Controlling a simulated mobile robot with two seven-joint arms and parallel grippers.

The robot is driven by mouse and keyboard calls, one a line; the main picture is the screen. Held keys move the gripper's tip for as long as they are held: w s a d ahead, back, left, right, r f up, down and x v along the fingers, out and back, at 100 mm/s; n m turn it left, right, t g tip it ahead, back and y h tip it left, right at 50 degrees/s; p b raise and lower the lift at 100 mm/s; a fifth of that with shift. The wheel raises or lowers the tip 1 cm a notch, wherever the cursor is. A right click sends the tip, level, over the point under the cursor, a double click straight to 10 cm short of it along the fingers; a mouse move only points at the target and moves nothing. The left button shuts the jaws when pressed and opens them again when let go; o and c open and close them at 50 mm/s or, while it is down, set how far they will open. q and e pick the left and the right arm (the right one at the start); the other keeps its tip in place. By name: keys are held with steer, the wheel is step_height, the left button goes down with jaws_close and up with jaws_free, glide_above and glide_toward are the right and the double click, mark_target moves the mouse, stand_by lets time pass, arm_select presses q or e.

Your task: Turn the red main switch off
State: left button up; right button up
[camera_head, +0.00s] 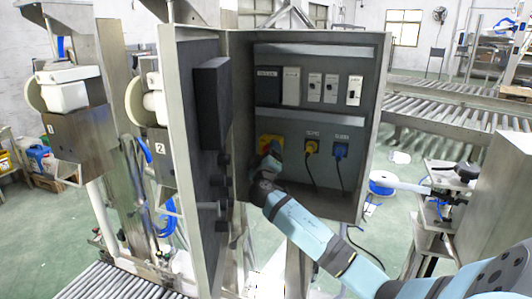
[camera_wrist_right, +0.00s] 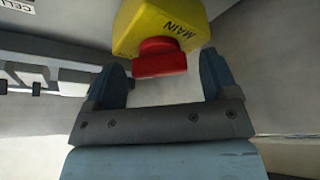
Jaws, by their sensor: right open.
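The main switch is a red knob (camera_wrist_right: 158,58) on a yellow housing (camera_wrist_right: 158,24) marked MAIN, in the right wrist view. In the head view the yellow housing (camera_head: 266,141) shows at the lower left inside the open grey cabinet (camera_head: 384,100); my gripper hides the knob there. My right gripper (camera_head: 270,158) is open in front of the housing. In the right wrist view its two fingers (camera_wrist_right: 160,66) stand apart, one on each side of the red knob, with visible gaps. I cannot tell how deep they reach around it. My left gripper is not in view.
Yellow (camera_head: 311,147) and blue (camera_head: 341,151) plugs with hanging cables sit right of my gripper. Above is a row of breakers (camera_head: 314,87). The cabinet door (camera_head: 188,140) stands open at the left, with a dark box on its inside. Roller conveyors (camera_head: 440,98) lie behind.

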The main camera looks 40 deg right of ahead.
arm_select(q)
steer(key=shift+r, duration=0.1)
arm_select(e)
steer(key=c, duration=0.9)
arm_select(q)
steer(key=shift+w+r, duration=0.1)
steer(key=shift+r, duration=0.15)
arm_select(e)
steer(key=shift+c, duration=0.2)
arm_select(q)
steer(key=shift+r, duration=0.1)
arm_select(e)
steer(key=shift+r, duration=0.1)
